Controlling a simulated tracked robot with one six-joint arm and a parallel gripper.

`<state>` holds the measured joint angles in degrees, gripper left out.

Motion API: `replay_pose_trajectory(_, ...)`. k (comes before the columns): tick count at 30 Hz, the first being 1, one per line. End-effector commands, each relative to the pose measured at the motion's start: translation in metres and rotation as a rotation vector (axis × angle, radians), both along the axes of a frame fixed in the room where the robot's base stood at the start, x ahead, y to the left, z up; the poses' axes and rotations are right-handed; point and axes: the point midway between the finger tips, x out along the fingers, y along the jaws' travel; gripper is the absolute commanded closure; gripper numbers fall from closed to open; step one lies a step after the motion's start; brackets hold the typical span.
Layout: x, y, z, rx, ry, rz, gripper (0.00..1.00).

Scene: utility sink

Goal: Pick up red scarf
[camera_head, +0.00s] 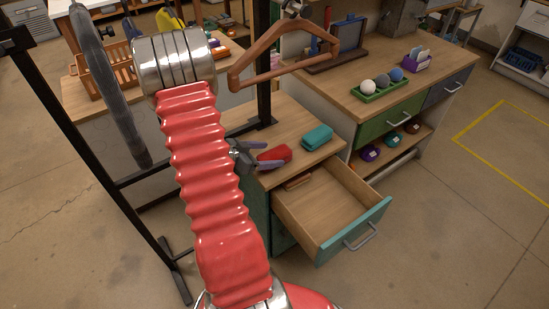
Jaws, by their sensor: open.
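The red scarf (276,155) is a small folded red bundle on the wooden top of the cabinet with the open drawer. My gripper (268,154) is open at the left end of the scarf. One finger shows at its upper left and the other reaches along its lower front side. I cannot tell whether the fingers touch it. My red ribbed arm fills the middle foreground and hides part of the gripper's base.
A teal folded cloth (317,136) lies right of the scarf. The teal-fronted drawer (352,232) stands open below. A black metal rack (262,65) with a brown hanger (290,60) rises behind. A green tray (381,91) holds several balls.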

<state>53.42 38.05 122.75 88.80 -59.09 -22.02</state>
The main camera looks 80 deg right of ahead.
Motion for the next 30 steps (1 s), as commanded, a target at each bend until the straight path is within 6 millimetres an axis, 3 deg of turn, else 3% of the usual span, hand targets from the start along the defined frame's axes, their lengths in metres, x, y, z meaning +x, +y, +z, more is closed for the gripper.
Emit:
replay_pose_trajectory(6,-0.012,-0.012,-0.009,0.000,0.000,-0.002,0.28)
replay_pose_trajectory(18,-0.016,-0.016,-0.011,0.000,0.000,-0.004,0.28)
replay_pose_trajectory(30,-0.042,-0.046,-0.032,0.001,-0.001,-0.004,0.28)
